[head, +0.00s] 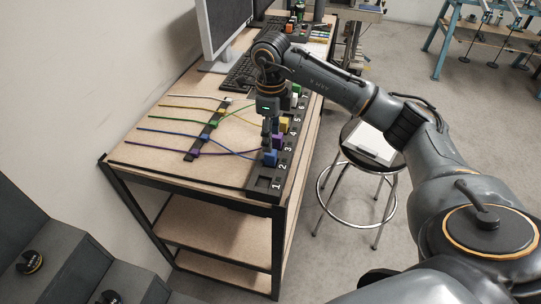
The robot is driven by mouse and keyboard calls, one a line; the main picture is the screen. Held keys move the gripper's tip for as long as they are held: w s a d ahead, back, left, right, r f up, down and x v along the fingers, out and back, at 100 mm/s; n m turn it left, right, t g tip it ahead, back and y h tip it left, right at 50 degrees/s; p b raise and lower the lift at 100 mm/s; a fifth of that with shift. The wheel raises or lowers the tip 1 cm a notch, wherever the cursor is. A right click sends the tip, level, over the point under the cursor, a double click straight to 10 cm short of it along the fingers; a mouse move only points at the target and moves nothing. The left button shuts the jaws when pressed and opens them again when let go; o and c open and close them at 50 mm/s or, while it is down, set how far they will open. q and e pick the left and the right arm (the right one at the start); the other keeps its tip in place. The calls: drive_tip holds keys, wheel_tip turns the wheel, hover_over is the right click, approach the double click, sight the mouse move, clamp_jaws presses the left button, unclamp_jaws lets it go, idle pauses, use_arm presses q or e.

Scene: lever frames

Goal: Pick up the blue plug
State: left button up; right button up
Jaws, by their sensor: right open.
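The blue plug (270,158) stands in the black numbered socket strip (262,183) near the front right of the wooden table. A blue cable runs from it to the left. My right gripper (267,143) points down just above the blue plug, close to its top. It is open, and I cannot tell whether its fingers touch the plug. The purple plug (277,141) and the yellow plug (284,125) stand behind the blue one, beside the gripper. The arm partly hides the plugs farther back. My left gripper is out of view.
A black cable holder (208,133) lies across several coloured cables on the wooden tabletop (150,155). A keyboard (240,70) and a monitor (222,25) stand farther back. A stool (370,145) with a white object is right of the table. Dark stepped panels (70,255) fill the lower left.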

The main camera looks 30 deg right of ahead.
sight(271, 159)
drive_tip(key=shift+f, duration=0.85)
wheel_tip(271, 159, down, 5)
drive_tip(key=p, duration=0.3)
drive_tip(key=shift+f, duration=0.25)
clamp_jaws()
